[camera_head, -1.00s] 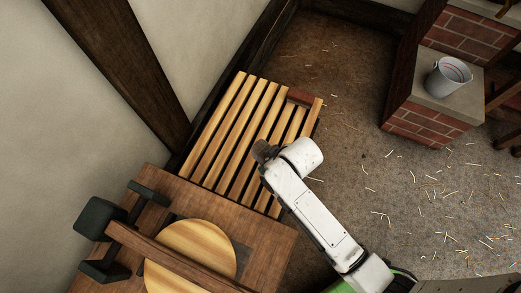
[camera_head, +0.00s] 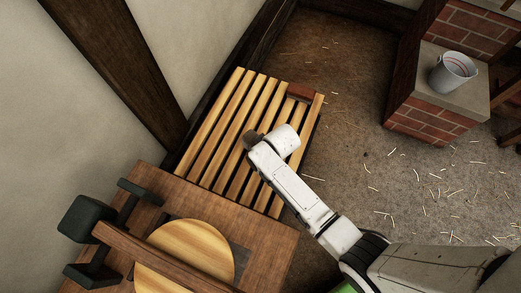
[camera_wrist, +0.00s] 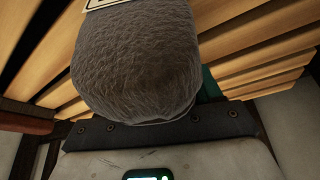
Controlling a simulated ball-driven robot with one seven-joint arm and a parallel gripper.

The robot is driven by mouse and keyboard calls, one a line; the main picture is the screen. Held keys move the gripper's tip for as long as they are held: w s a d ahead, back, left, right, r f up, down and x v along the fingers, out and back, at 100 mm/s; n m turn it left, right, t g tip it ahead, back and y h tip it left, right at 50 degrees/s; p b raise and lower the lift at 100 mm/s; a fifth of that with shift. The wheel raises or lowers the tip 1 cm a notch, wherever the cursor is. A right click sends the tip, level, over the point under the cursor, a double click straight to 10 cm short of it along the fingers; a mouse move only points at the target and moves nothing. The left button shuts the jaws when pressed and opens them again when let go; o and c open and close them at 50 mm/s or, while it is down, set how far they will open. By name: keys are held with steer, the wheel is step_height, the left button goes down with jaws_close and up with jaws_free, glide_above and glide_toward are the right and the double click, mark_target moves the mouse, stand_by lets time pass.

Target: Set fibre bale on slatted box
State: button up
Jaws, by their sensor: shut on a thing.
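The fibre bale (camera_wrist: 138,72) is a grey, fuzzy rounded block with a pale label at its top edge in the wrist view. My gripper (camera_head: 254,142) is shut on it, and the bale hides most of the fingers. In the head view only a small dark bit of the bale (camera_head: 249,138) shows past my wrist. The slatted box (camera_head: 217,118) has light wooden slats with dark gaps. My gripper and the bale are over its middle. The slats (camera_wrist: 255,55) also show behind the bale in the wrist view. I cannot tell whether the bale touches them.
A reddish-brown block (camera_head: 300,92) lies at the box's far right end. A wooden table (camera_head: 265,245) with a round wooden disc (camera_head: 200,243) and a dark-metal fixture (camera_head: 88,218) stands close in front. A bucket (camera_head: 453,72) stands on a brick ledge at right. Straw-strewn floor between is open.

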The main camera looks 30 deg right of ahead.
steer(key=o, duration=1.1)
steer(key=shift+o, duration=0.2)
steer(key=p+v, duration=0.4)
steer(key=v, duration=0.8)
steer(key=shift+s, duration=0.1)
steer(key=s+d+r+m+g, duration=0.1)
steer(key=s+d+r, duration=0.2)
steer(key=s, duration=0.6)
steer(key=s+d+r+m+g+h, duration=0.1)
steer(key=s+d+r, duration=0.3)
steer(key=s, duration=0.6)
steer(key=shift+r+m+g, duration=0.6)
steer(key=shift+r, duration=0.05)
